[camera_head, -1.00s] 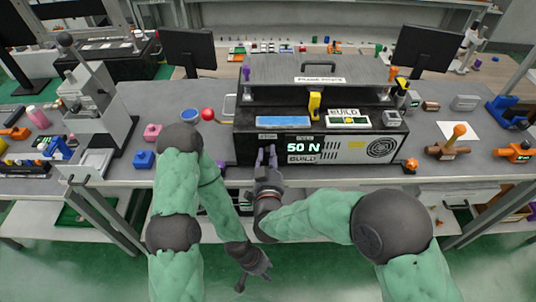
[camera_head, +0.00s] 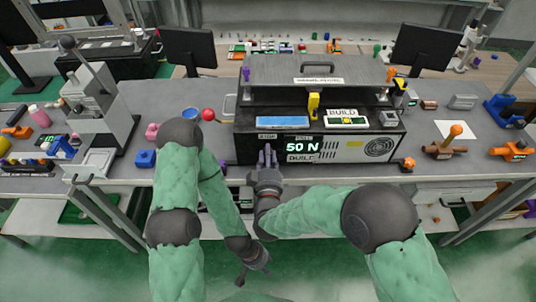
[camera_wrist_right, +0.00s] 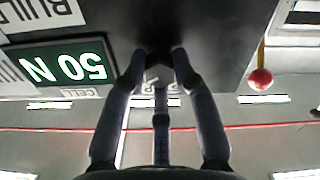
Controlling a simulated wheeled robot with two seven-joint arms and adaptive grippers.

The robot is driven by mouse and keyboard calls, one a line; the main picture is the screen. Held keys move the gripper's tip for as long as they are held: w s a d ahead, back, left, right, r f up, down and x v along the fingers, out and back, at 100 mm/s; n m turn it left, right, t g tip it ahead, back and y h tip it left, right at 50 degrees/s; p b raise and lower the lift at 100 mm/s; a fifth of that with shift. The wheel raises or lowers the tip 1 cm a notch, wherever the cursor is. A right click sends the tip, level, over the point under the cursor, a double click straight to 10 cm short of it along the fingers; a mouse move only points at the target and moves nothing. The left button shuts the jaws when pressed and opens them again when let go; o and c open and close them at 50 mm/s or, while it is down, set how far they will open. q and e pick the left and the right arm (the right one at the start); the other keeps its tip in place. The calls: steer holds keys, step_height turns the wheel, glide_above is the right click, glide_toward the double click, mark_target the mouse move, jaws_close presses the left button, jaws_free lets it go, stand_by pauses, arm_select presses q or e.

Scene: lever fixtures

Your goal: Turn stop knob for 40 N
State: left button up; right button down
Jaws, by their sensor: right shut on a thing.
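The machine (camera_head: 330,141), a dark box with a grey lid, stands on the bench. Its front display (camera_head: 302,147) reads 50 N; the display also shows upside down in the right wrist view (camera_wrist_right: 62,66). The stop knob lies under the small label at the left of the display and is mostly hidden by my right gripper (camera_head: 267,152). In the right wrist view the fingers (camera_wrist_right: 158,56) are closed around a dark knob (camera_wrist_right: 157,48) on the black front face. My left gripper (camera_head: 254,278) hangs low in front of the bench, empty, with its fingers apart.
A red ball-ended lever (camera_head: 208,114) stands left of the machine. An orange knob (camera_head: 408,163) is at the machine's lower right corner. A grey lever press (camera_head: 98,105) stands at the left. The floor in front of the bench is clear around my left gripper.

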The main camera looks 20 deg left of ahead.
steer(key=shift+w+a+r, duration=0.15)
steer(key=shift+r, duration=0.4)
steer(key=c, duration=1)
jaws_free()
steer(key=shift+f, duration=0.3)
steer(key=v, duration=1.2)
